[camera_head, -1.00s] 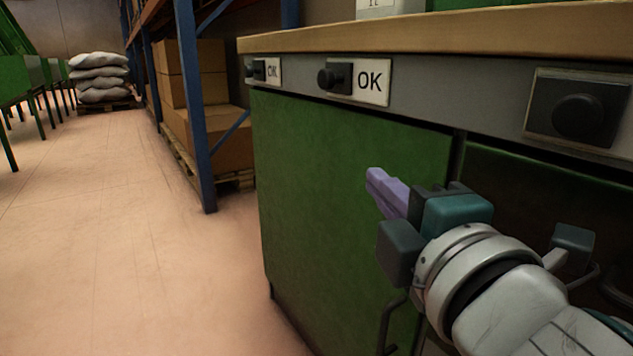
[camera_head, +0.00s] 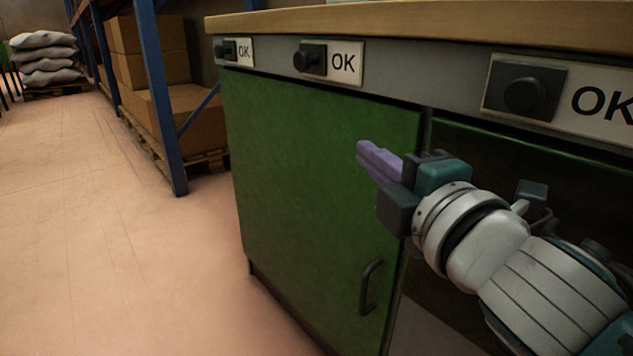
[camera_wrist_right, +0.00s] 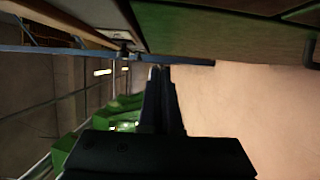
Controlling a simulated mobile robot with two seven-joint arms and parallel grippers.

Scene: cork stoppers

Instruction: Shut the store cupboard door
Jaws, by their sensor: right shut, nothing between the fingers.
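The green cupboard door (camera_head: 310,170) is below the grey rail of a wood-topped bench in the head view. Its dark bar handle (camera_head: 370,287) is near its right edge. The door looks close to the bench front; whether it is fully shut I cannot tell. My right gripper (camera_head: 367,158) is shut and empty, its purple fingers pointing up and left, in front of the door's upper right part and above the handle. Touch with the door cannot be judged. It also shows in the right wrist view (camera_wrist_right: 159,75). My left gripper is out of view.
A dark bay (camera_head: 530,210) is right of the door, partly behind my arm. The rail carries black knobs (camera_head: 524,95) and OK labels. A blue rack (camera_head: 160,100) with boxes stands beyond the bench. The floor (camera_head: 110,240) to the left is clear.

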